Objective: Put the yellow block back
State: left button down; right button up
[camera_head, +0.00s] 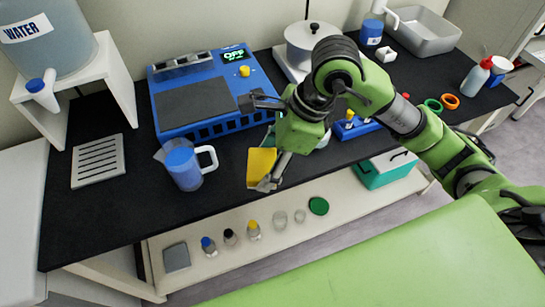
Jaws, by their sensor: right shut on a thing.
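The yellow block (260,164) is at the lower end of my right gripper (266,182), which is shut on it. The block is near the front edge of the black worktop, just right of the blue pitcher; whether it touches the worktop is unclear. My right arm reaches in from the right, and its wrist hides part of the worktop behind the block. My left gripper is not in view.
The blue pitcher (184,165) stands close to the left of the block. A blue device (205,98) is behind it, and a slotted white plate (98,161) lies at left. Several small bottles stand on the lower white shelf (335,204). A teal box (385,170) is at right.

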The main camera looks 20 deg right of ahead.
jog(key=w+d+f+p, duration=0.1)
jog(key=w+d+f, duration=0.1)
jog(key=w, duration=0.4)
jog(key=shift+w+d+f, duration=0.2)
jog(key=shift+f, duration=0.15)
jog(key=w+f, duration=0.1)
jog(key=w+d+f, duration=0.1)
jog(key=f, duration=0.1)
jog(key=w+f+p, duration=0.1)
jog(key=f, duration=0.1)
jog(key=shift+w+d, duration=0.15)
jog(key=shift+w, duration=0.15)
jog(key=shift+w+f, duration=0.15)
jog(key=shift+f, duration=0.1)
notch_tip(320, 180, down, 3)
jog(key=shift+w+d+r+p, duration=0.1)
jog(key=shift+w+p, duration=0.05)
jog(key=shift+p, duration=0.65)
jog(key=shift+f, duration=0.35)
